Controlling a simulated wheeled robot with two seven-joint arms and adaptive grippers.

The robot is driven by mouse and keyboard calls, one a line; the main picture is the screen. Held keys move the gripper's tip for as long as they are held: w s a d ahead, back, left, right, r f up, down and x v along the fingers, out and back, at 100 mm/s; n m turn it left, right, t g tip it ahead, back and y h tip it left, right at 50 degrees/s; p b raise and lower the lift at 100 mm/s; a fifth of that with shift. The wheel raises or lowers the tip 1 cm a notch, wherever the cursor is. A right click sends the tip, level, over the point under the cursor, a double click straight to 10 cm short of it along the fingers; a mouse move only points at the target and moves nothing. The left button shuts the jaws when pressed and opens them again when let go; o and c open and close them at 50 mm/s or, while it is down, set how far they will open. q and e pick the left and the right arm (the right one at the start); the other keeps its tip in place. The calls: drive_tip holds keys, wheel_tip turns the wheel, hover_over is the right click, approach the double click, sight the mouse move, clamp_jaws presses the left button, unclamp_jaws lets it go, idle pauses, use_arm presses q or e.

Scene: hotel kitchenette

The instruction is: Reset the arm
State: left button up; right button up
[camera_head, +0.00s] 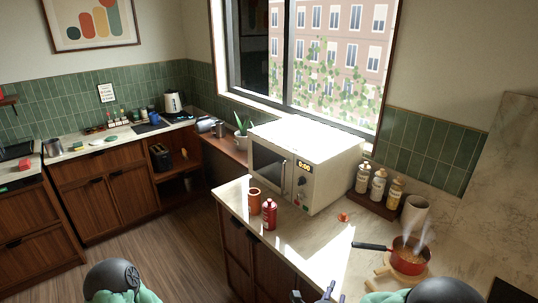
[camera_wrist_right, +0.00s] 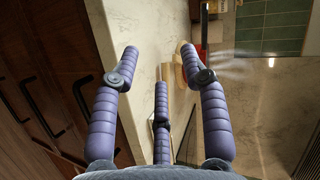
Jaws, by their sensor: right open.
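My right gripper (camera_head: 316,294) shows at the bottom edge of the head view, in front of the counter (camera_head: 330,262). In the right wrist view my right gripper (camera_wrist_right: 160,62) has its purple-grey fingers spread apart with nothing between them. Parts of both my arms show at the bottom of the head view. My left gripper is not in view.
A red steaming pan (camera_head: 408,258) with a black handle sits at the counter's right. A red bottle (camera_head: 269,214) and an orange cup (camera_head: 254,200) stand before the microwave (camera_head: 324,178). Several bottles (camera_head: 378,186) stand in a tray. The floor (camera_head: 170,255) at left is clear.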

wheel_tip(320, 180, down, 13)
drive_tip(key=s+a+n+g+y+b, duration=0.1)
drive_tip(key=a+n+g+y+b, duration=0.1)
drive_tip(key=n+g+y, duration=0.3)
drive_tip(key=s+a+f+n+g+y+b, duration=0.2)
drive_tip(key=s+f+n, duration=0.4)
drive_tip(key=s+f, duration=0.3)
drive_tip(key=s+a+f+n+g+y+b, duration=0.3)
drive_tip(key=s+a+f+n+g, duration=0.1)
drive_tip(key=s+f, duration=0.6)
wheel_tip(320, 180, down, 2)
drive_tip(key=shift+s+a+f+n+g, duration=0.2)
drive_tip(key=shift+n+g, duration=0.3)
drive_tip(key=shift+n, duration=0.7)
